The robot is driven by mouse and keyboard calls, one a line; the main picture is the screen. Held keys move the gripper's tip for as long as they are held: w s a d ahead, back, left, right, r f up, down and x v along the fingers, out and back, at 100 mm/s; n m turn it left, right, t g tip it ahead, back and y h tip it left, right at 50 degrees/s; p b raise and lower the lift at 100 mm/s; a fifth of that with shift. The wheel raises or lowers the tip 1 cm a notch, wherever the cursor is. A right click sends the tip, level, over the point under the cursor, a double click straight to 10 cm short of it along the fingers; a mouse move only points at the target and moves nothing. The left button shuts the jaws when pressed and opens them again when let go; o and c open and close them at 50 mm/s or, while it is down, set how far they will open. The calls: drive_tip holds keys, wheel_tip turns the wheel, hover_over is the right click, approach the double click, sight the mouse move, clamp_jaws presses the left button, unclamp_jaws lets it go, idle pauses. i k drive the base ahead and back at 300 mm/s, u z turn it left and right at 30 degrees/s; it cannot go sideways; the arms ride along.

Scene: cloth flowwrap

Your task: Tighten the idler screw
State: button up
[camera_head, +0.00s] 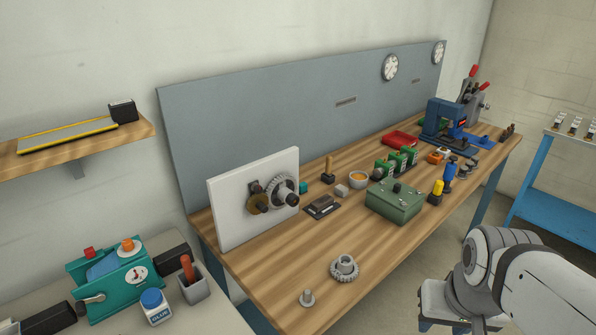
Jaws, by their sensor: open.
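A white upright panel (232,207) stands at the left end of the workbench. I cannot tell which part is the idler screw. A loose grey gear (344,268) lies on the bench in front of the panel. My arm shows at the lower right, apart from the bench; my gripper's fingertips are not in view.
The wooden workbench (262,263) also holds a green box (393,200), a red tray (400,140), screwdrivers (437,189) and a blue press (444,124). At lower left are a teal machine (112,279) and a glue bottle (155,306). Bare bench surrounds the loose gear.

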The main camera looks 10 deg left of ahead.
sight(258, 189)
drive_tip(key=u, duration=1.2)
drive_tip(key=k, duration=0.75)
drive_tip(key=u, duration=0.2)
drive_tip(key=i, duration=1)
